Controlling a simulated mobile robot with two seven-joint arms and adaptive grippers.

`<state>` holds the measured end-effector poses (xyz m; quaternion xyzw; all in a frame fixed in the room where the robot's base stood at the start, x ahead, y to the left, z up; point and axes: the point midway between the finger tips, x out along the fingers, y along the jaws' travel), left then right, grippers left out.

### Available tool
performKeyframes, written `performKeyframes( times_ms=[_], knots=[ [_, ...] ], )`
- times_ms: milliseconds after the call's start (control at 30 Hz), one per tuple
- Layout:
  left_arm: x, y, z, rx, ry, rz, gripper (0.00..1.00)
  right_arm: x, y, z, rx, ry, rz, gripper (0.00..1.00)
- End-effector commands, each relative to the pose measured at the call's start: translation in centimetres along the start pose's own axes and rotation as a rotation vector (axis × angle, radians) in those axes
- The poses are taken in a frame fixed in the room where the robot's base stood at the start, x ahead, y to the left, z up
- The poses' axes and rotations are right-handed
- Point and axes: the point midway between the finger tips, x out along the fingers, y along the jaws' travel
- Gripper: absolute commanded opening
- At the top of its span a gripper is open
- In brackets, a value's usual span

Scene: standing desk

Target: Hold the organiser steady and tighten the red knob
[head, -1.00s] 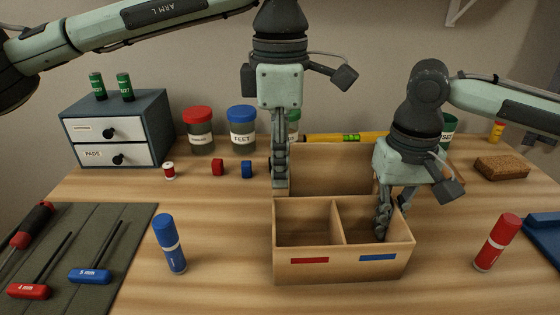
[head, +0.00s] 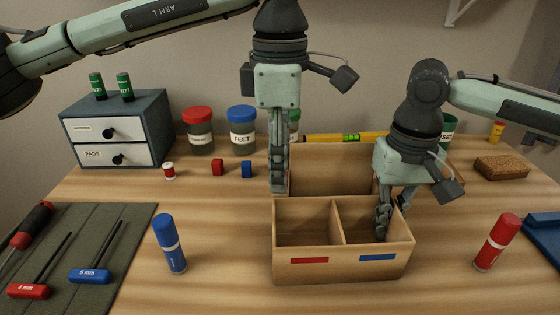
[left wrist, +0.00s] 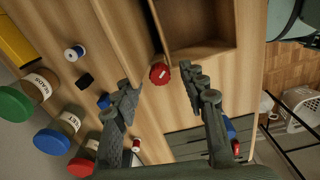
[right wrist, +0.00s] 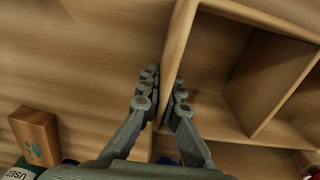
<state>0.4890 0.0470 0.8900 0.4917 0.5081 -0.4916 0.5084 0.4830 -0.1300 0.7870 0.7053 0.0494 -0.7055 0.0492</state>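The organiser (head: 340,268) is a wooden box with two front compartments, a taller back part, and red and blue labels. The red knob (left wrist: 159,73) shows in the left wrist view beside the organiser's wall; in the head view it is hidden. My left gripper (head: 279,186) points down at the organiser's left side. Its fingers are open, one on each side of the knob, with visible gaps. My right gripper (right wrist: 165,82) is closed on the organiser's right wall, one finger inside the right compartment and one outside. Both compartments look empty.
A blue tube (head: 170,245) stands left of the organiser and a red tube (head: 497,243) right of it. A tool mat (head: 100,285) lies at the left. A small drawer unit (head: 150,125), lidded jars (head: 242,140) and a yellow level (head: 345,137) are behind.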

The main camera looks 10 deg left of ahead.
Motion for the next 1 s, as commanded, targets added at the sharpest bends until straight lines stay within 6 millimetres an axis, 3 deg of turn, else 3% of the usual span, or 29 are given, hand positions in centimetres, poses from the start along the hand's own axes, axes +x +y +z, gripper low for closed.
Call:
performKeyframes(
  times_ms=[267,700,1000],
  knots=[
    [-1.2,0.0,0.0,0.000,0.000,0.002,0.42,-0.1,0.0,0.0,0.000,0.001,0.000,0.00],
    [-9.9,0.0,0.1,0.000,-0.001,0.001,0.42,0.0,0.0,0.0,0.000,0.001,0.000,0.00],
    [-12.0,0.0,0.0,0.000,0.000,0.000,0.42,0.0,0.0,0.0,0.000,0.001,0.000,0.00]
  ],
)
